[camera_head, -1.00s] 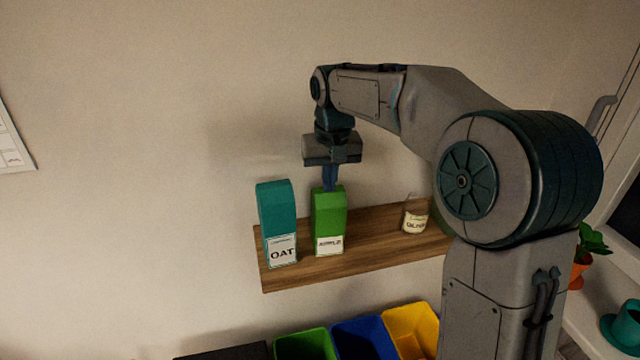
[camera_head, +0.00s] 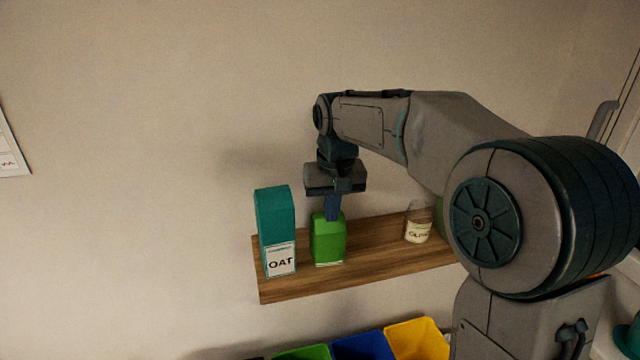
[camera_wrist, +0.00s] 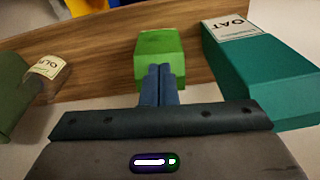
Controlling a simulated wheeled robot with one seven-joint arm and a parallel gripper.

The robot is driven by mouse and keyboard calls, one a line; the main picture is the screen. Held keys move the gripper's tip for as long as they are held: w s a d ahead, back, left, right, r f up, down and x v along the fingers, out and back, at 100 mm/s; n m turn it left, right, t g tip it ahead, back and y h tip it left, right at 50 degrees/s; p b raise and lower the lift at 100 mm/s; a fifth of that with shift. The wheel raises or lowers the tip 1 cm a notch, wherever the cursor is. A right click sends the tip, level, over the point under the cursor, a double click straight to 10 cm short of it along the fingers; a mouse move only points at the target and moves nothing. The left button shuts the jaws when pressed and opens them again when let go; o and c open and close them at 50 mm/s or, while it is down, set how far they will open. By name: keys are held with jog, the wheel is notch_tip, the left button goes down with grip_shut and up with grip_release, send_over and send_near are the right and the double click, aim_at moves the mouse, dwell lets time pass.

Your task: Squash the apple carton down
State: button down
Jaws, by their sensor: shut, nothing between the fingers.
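The green apple carton (camera_head: 328,242) stands on the wooden shelf and is short, well below the height of the teal carton beside it. Its printed label is mostly out of sight. My gripper (camera_head: 332,217) is shut and empty, pointing straight down with its fingertips at the carton's top. In the wrist view the closed fingertips (camera_wrist: 160,70) overlap the top of the green carton (camera_wrist: 158,45); they look to be touching it.
The teal OAT carton (camera_head: 276,222) stands close on the left. A jar with a cream label (camera_head: 418,228) stands further right on the wooden shelf (camera_head: 375,252). Green, blue (camera_head: 364,346) and yellow (camera_head: 418,338) bins are below. The wall is behind.

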jog(key=shift+w, duration=0.1)
notch_tip(320, 180, up, 14)
jog(key=s, duration=0.1)
jog(key=shift+s+p, duration=0.2)
jog(key=shift+p, duration=0.2)
jog(key=shift+f, duration=0.1)
jog(key=s+d+f+m+t, duration=0.1)
jog(key=s+d+f, duration=0.6)
jog(key=s+f, duration=0.2)
jog(key=s+d+f+m, duration=0.1)
jog(key=s+d+f, duration=0.7)
jog(key=s, duration=0.5)
notch_tip(320, 180, down, 2)
jog(key=shift+s+d+f+t, duration=0.2)
jog(key=shift+d+f+t, duration=0.1)
jog(key=shift+t, duration=0.1)
jog(key=shift+s+a+r, duration=0.1)
jog(key=shift+a+r, duration=0.1)
jog(key=shift+a, duration=0.55)
